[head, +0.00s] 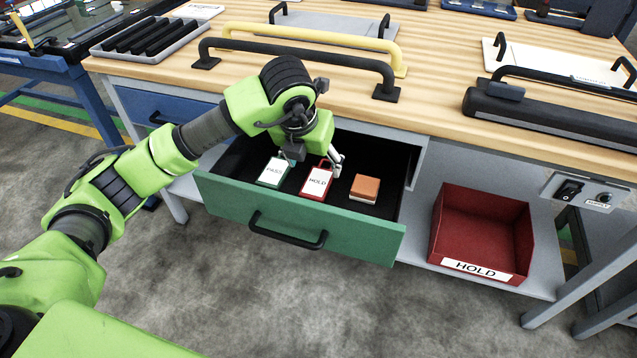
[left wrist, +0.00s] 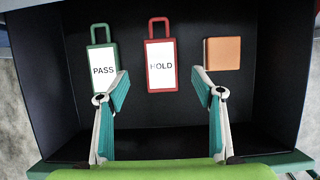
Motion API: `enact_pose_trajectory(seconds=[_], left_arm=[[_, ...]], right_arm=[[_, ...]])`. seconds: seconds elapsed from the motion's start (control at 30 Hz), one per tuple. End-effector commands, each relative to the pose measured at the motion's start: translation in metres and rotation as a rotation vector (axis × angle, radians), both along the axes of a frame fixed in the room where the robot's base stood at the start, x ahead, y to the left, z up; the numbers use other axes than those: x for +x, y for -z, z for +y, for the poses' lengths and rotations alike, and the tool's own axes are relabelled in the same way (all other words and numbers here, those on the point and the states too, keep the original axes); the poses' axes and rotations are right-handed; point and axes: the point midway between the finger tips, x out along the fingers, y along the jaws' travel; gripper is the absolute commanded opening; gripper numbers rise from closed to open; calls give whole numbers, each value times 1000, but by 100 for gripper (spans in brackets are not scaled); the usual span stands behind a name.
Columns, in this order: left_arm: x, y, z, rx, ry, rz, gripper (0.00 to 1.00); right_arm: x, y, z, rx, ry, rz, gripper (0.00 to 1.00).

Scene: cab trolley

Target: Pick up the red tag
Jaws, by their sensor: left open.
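The red tag (head: 317,182) has a white face reading HOLD and a red loop at its top. It lies flat in the open green drawer (head: 290,229), between a green PASS tag (head: 273,171) and an orange-brown block (head: 365,189). In the left wrist view, the red tag (left wrist: 161,64) is ahead of my left gripper (left wrist: 162,85), lined up with the gap between its fingers. The left gripper (head: 313,159) is open and empty, over the drawer. One finger tip overlaps the edge of the green tag (left wrist: 103,68) in that view. My right gripper is out of view.
The workbench top (head: 440,100) overhangs the drawer, with a black handle (head: 300,55) and a yellow handle (head: 320,40) above it. A red HOLD bin (head: 480,235) stands on the lower shelf at right. The floor in front is clear.

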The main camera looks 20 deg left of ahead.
Motion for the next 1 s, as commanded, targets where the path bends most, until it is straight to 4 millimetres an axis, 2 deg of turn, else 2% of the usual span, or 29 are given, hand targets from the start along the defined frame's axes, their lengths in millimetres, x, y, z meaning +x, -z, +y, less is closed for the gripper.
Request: enact_pose_trajectory(seconds=[0.03, 0.27, 0.53, 1.0], left_arm=[[2, 8, 0, 0, 0, 3, 61], [9, 23, -1, 1, 0, 1, 61], [25, 58, -2, 1, -1, 2, 61], [28, 63, -3, 1, 1, 0, 61]], right_arm=[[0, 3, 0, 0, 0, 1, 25], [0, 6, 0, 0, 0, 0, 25], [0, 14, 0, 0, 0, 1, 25], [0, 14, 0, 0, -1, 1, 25]])
